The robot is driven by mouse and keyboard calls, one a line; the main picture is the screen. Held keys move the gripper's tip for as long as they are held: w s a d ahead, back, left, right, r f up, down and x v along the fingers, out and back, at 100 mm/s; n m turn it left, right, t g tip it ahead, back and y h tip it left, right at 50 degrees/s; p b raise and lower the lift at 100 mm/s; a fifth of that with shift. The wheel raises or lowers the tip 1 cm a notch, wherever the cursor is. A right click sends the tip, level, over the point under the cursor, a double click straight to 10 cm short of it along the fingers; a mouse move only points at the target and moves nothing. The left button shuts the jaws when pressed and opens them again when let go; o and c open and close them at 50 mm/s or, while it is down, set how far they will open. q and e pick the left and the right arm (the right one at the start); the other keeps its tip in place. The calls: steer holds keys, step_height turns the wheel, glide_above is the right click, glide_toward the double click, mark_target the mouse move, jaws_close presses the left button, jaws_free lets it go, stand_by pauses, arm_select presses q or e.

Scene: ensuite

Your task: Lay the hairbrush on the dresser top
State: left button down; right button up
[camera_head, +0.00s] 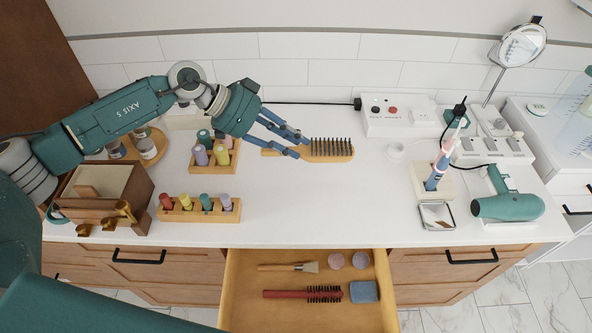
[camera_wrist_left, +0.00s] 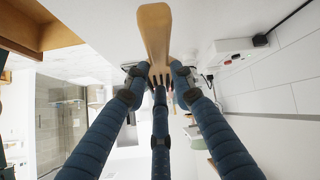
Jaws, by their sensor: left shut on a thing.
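A wooden hairbrush (camera_head: 331,150) with dark bristles is over the back middle of the white dresser top (camera_head: 310,205). Its bristles face up or toward the back wall. My left gripper (camera_head: 298,147) is shut on its handle, close to the head. In the left wrist view the pale wooden handle (camera_wrist_left: 155,30) passes between the fingers of my left gripper (camera_wrist_left: 157,76), above a white surface. I cannot tell whether the brush touches the top. My right gripper is not in view.
An open drawer (camera_head: 240,290) below holds a red round brush (camera_head: 300,293), a makeup brush and pads. Bottle racks (camera_head: 200,207) and a brown box (camera_head: 100,190) stand left. A toothbrush stand (camera_head: 432,180), small tray (camera_head: 437,215) and green hairdryer (camera_head: 508,205) stand right. The middle front is clear.

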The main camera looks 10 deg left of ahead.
arm_select(q)
step_height(320, 180, down, 8)
steer(key=shift+w+r, duration=0.1)
steer(key=shift+r, duration=0.15)
step_height(320, 180, down, 3)
steer(key=shift+f+p, duration=0.2)
steer(key=shift+p, duration=0.1)
steer(key=shift+f, duration=0.4)
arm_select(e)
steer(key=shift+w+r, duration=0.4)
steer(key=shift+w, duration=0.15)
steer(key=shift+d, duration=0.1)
arm_select(q)
steer(key=c, duration=1.5)
jaws_free()
steer(key=shift+o, duration=0.2)
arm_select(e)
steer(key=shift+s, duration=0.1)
